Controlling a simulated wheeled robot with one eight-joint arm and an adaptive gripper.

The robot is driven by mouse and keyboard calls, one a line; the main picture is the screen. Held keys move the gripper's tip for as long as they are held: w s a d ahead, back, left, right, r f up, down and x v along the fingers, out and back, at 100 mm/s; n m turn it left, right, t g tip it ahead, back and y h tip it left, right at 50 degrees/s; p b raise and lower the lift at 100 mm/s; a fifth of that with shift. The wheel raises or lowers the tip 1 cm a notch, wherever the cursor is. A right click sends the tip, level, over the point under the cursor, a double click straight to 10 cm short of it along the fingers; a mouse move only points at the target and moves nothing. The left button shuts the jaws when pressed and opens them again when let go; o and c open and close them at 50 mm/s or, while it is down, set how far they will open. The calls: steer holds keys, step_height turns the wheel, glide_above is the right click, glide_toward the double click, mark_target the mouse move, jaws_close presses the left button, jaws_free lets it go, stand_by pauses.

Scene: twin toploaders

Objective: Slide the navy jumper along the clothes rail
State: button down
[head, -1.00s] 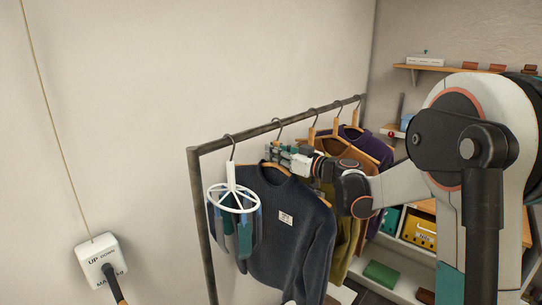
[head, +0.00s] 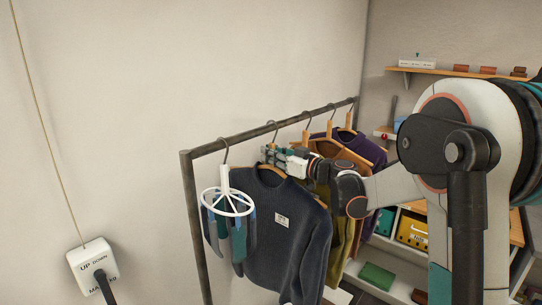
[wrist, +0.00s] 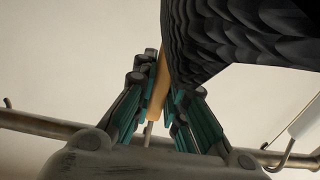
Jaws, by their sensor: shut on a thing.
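The navy jumper (head: 270,240) hangs on a wooden hanger from the clothes rail (head: 240,135), with a small white label on its chest. In the wrist view the jumper (wrist: 225,35) fills the upper right as dark ribbed cloth. My gripper (head: 273,154) reaches in from the right at the top of the hanger, just below the rail. In the wrist view my gripper (wrist: 157,85) is shut, its teal-and-grey fingers on either side of the wooden hanger (wrist: 157,90). The finger contact is partly hidden.
A white round peg hanger (head: 228,202) with small items hangs left of the jumper. Olive (head: 342,215), brown and purple (head: 365,147) garments hang to its right. A white UP/DOWN control box (head: 92,262) is at lower left. Shelves with boxes stand behind at right.

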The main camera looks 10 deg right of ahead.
steer(key=shift+f, duration=0.2)
stand_by(0.4)
steer(key=c, duration=1.5)
jaws_free()
steer(key=shift+c, duration=0.2)
steer(key=shift+v, duration=4.05)
steer(key=shift+b+v, duration=0.35)
steer(key=shift+v, duration=4.65)
